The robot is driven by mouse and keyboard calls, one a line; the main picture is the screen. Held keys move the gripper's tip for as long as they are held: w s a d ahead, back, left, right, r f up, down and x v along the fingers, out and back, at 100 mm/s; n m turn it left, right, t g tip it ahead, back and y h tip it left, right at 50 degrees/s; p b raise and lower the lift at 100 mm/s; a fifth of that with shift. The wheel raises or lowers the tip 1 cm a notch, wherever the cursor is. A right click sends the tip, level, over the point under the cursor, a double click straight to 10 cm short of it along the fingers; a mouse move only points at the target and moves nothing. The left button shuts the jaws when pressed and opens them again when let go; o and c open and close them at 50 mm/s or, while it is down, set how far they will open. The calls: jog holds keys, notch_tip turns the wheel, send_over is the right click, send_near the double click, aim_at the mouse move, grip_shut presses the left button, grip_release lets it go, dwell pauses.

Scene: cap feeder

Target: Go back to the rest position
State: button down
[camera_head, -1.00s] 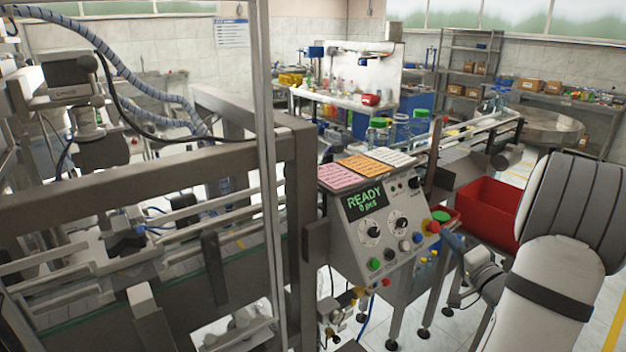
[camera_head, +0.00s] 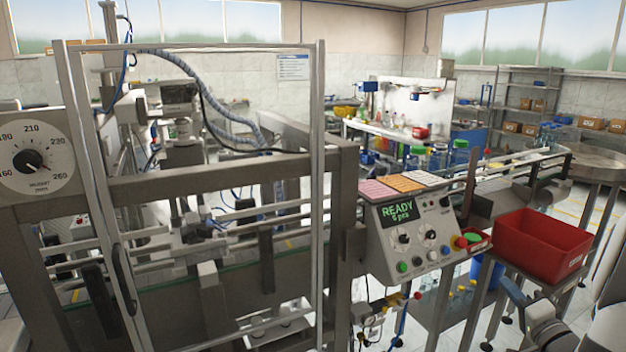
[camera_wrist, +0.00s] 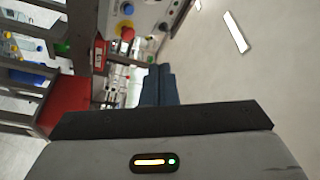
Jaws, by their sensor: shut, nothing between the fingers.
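My gripper (camera_head: 510,287) shows at the lower right of the head view, below the red bin, with its blue fingers pointing up and left. It is apart from the control panel (camera_head: 407,235). In the wrist view the two dark blue fingers (camera_wrist: 158,84) are together with nothing between them. The panel's red button (camera_wrist: 127,33) shows in the wrist view to the upper left of the fingertips. The panel screen reads READY.
A red bin (camera_head: 541,246) stands on a metal stand at the right. The feeder's metal frame (camera_head: 200,168) fills the left side. Pink, orange and white trays lie on top of the panel. Open pale floor shows at the right of the wrist view.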

jog(key=w+a+r+n+g+h, duration=0.1)
jog(key=w+a+n+g+h, duration=0.25)
jog(key=w+a+g, duration=0.2)
jog(key=s+a+n+g+h, duration=0.2)
jog(key=s+a+g, duration=0.1)
jog(key=a, duration=0.5)
jog(key=s+a+f+n+g+y, duration=0.2)
jog(key=s+a+n+g+y, duration=0.2)
jog(key=s+a, duration=1.4)
jog(key=s+n+g, duration=0.1)
jog(key=n+g, duration=0.1)
jog(key=g, duration=0.2)
jog(key=shift+s+f, duration=0.15)
jog(key=shift+s, duration=0.15)
jog(key=c, duration=2.2)
grip_release()
jog(key=shift+n, duration=0.25)
